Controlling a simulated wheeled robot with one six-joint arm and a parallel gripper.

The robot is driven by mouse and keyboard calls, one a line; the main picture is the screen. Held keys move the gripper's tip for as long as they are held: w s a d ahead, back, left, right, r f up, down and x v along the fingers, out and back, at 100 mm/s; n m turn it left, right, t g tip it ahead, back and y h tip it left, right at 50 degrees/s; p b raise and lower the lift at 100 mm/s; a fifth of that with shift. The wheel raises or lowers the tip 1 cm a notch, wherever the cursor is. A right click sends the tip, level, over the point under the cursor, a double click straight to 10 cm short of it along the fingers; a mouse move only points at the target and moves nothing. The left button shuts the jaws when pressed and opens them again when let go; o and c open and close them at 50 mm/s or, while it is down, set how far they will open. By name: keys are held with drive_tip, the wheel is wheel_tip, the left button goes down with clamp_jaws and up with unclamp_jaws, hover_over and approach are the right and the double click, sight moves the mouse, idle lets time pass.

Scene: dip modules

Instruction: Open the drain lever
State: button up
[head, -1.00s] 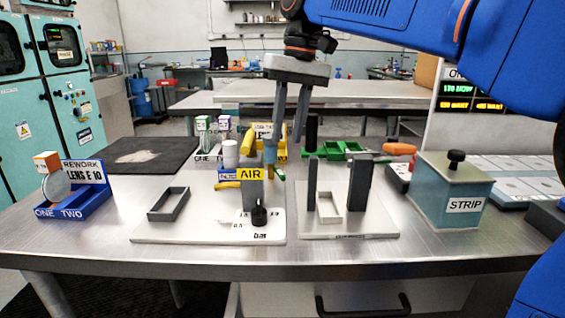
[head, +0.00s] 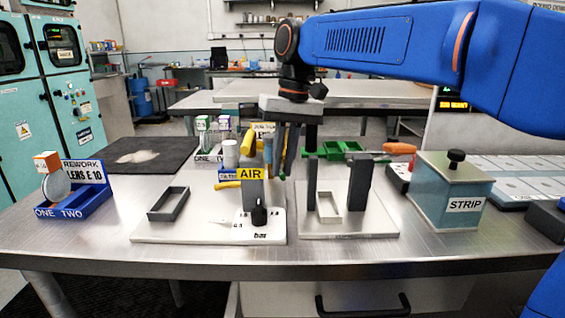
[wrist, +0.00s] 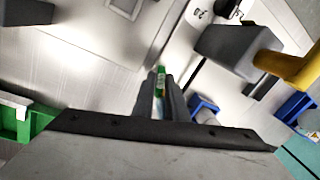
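The AIR unit is a grey post with a yellow AIR label (head: 251,174) on a pale base plate with a black knob (head: 259,214). A yellow bar (head: 228,184) shows at the post's left; a yellow bar (wrist: 287,66) meets a grey block at the right of the wrist view. No part is marked as the drain lever, so I cannot tell which it is. My gripper (head: 281,172) points down just behind and right of the post. Its fingers (wrist: 161,88) are slightly apart, with a green and white item visible between or beyond them; contact is not clear.
A fixture with two dark uprights (head: 357,183) stands right of the AIR unit. The STRIP box (head: 452,190) is farther right. Green bins (head: 343,149) lie behind. A blue REWORK tray (head: 87,196) is at the left. The bench front is clear.

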clamp_jaws()
drive_tip(key=n, duration=0.1)
drive_tip(key=w+n, duration=0.1)
drive_tip(key=n, duration=0.1)
drive_tip(key=shift+d+n, duration=0.3)
drive_tip(key=shift+d, duration=0.1)
drive_tip(key=n, duration=0.1)
drive_tip(key=w+n, duration=0.1)
drive_tip(key=shift+d+n+g+h, duration=0.2)
drive_tip(key=shift+n+g+h, duration=0.1)
drive_tip(key=shift+n+g, duration=0.1)
drive_tip(key=shift+w+n+h, duration=0.15)
drive_tip(key=shift+w+n, duration=0.15)
drive_tip(key=shift+n, duration=0.65)
drive_tip(key=shift+w+n+h, duration=0.1)
drive_tip(key=shift+w+n, duration=0.2)
drive_tip(key=shift+n, duration=0.6)
drive_tip(key=shift+w+n+h, duration=0.15)
drive_tip(key=shift+w+n, duration=0.15)
drive_tip(key=shift+n, duration=0.65)
drive_tip(key=o, duration=0.6)
unclamp_jaws()
drive_tip(key=shift+c, duration=0.2)
